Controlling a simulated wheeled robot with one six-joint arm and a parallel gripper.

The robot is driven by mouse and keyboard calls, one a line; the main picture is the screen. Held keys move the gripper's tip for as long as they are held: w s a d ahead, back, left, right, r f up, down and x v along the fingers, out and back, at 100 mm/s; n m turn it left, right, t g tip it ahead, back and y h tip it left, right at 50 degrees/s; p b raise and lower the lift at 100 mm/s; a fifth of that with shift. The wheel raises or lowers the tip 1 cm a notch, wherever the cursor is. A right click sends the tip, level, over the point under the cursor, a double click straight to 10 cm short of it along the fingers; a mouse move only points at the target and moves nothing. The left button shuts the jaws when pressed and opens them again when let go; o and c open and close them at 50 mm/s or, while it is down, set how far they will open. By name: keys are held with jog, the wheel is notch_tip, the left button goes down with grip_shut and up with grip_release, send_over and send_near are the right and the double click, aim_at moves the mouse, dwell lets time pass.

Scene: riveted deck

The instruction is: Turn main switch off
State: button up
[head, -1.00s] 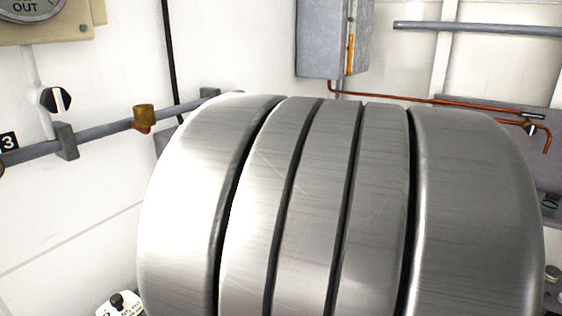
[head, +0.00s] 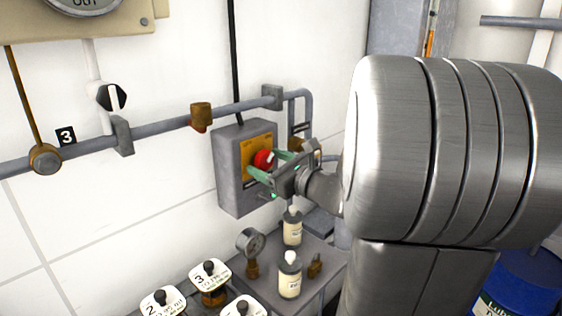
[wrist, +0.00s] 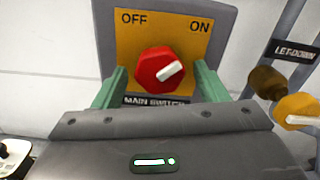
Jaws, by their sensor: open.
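The main switch is a red rotary knob (wrist: 160,72) with a white pointer bar, on a yellow plate (wrist: 205,45) marked OFF at left and ON at right. The white bar points up and right, toward ON. In the head view the red knob (head: 264,159) sits on a grey box (head: 231,182) on the wall. My gripper (wrist: 160,88) is open, with one green finger on each side of the knob; I cannot tell whether they touch it. In the head view my gripper (head: 268,163) is right at the box's front.
An orange knob (wrist: 298,108) by a LET-DOWN label (wrist: 295,52) is close at right. Below the box, a table (head: 322,255) carries white bottles (head: 290,277), a gauge (head: 250,242) and labelled knobs (head: 210,274). A pipe (head: 165,125) runs along the wall.

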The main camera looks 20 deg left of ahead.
jog(key=shift+w+a, duration=0.1)
jog(key=shift+a, duration=0.2)
jog(key=c, duration=1)
